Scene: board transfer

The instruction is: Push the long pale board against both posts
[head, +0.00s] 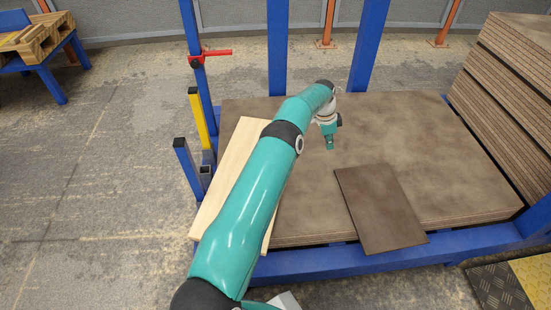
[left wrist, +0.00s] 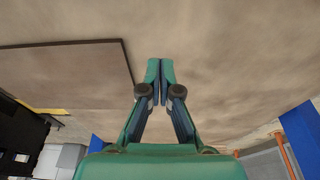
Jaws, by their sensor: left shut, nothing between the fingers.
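The long pale board (head: 230,172) lies flat along the left edge of the brown stack in the head view, partly covered by my left arm. A short blue post (head: 187,167) and a yellow post (head: 199,120), both with dark tops, stand just left of it. The board's left edge is close to both; I cannot tell whether it touches either. My left gripper (head: 329,143) is shut and empty, low over the brown stack, well to the right of the pale board. Its closed fingers also show in the left wrist view (left wrist: 160,72). My right gripper is not in view.
A loose dark brown panel (head: 380,210) lies at the front of the brown stack (head: 440,150), right of my left arm. A taller pile of brown sheets (head: 510,80) stands at right. Tall blue uprights (head: 368,45) rise at the back, and a red clamp (head: 210,57) sits at back left.

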